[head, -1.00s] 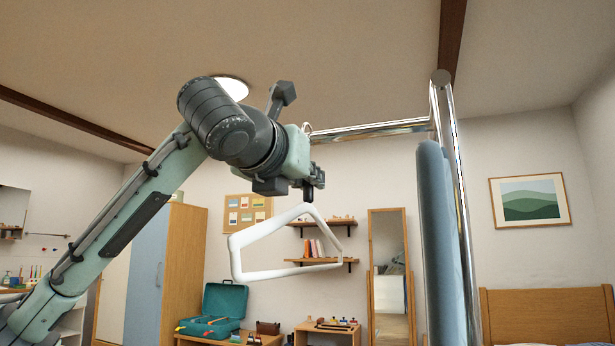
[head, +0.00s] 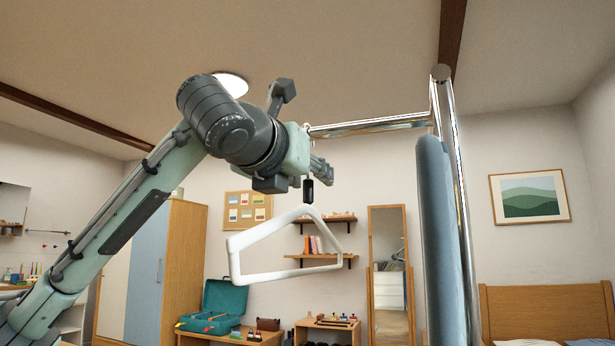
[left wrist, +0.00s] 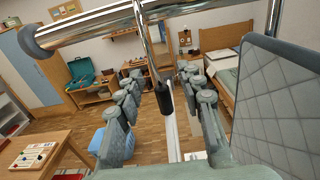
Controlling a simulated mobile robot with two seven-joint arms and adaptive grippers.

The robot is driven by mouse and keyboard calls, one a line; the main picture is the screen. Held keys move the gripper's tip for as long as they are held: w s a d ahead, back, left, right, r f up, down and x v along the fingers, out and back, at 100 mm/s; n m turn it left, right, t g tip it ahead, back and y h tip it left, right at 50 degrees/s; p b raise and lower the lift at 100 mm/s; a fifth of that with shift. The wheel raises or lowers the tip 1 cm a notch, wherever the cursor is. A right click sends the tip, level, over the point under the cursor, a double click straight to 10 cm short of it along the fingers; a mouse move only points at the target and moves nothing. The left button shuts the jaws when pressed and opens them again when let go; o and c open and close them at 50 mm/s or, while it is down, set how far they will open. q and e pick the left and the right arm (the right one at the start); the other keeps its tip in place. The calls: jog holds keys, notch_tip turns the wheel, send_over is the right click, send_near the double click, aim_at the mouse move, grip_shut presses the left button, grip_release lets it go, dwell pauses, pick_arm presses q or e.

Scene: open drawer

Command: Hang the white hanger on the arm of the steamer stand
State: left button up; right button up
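The white hanger (head: 285,262) hangs below the chrome arm (head: 370,127) of the steamer stand (head: 462,230). Its hook (head: 306,127) shows at the arm's free end and appears to pass over it; my gripper hides part of the hook in the head view. In the left wrist view the hook crosses in front of the chrome arm (left wrist: 100,23), above the black neck (left wrist: 164,98). My left gripper (head: 316,174) is open. Its fingers (left wrist: 163,84) stand apart on both sides of the neck, with gaps visible. My right gripper is not in view.
A padded blue-grey board (head: 434,240) stands along the stand's post, to the right of the hanger. Shelves (head: 322,258), a mirror (head: 390,270) and a wardrobe (head: 165,270) are in the background. A bed (head: 545,315) is at right.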

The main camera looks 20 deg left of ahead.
pick_arm(q)
jog(key=s, duration=1.2)
jog(key=shift+a, duration=0.2)
